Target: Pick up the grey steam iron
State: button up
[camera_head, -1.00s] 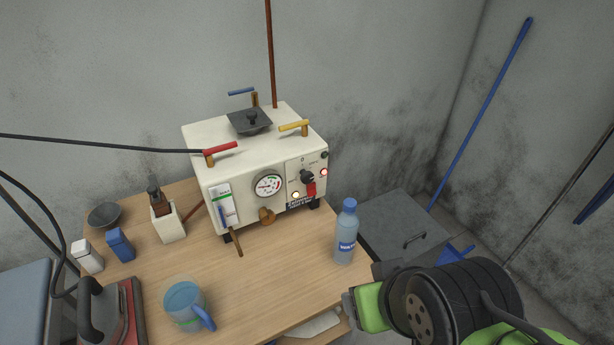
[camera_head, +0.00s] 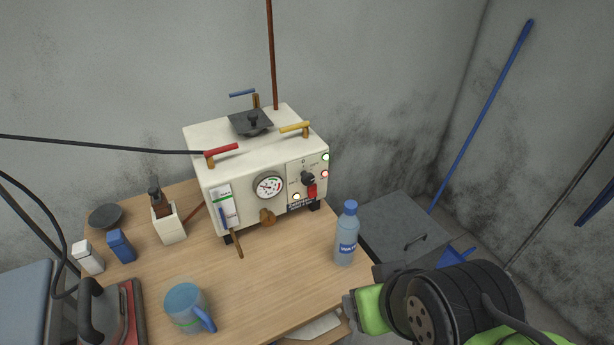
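The grey steam iron (camera_head: 110,318) is at the lower left, on a red-edged rest at the left front of the wooden table. Its dark handle (camera_head: 90,312) stands up at its left side, and the picture's bottom edge cuts the iron off. My arm (camera_head: 450,305), green and black, reaches in at the lower right, beyond the table's right edge and far from the iron. My gripper's fingertips do not show.
A white steam boiler (camera_head: 235,165) stands at the table's back. A blue mug (camera_head: 184,302) stands right of the iron, and a water bottle (camera_head: 346,236) near the right edge. A blue padded board (camera_head: 25,300) is at the left. The table's middle is mostly clear.

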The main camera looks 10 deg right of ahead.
aim_at(102, 316)
jog(key=u, duration=1.85)
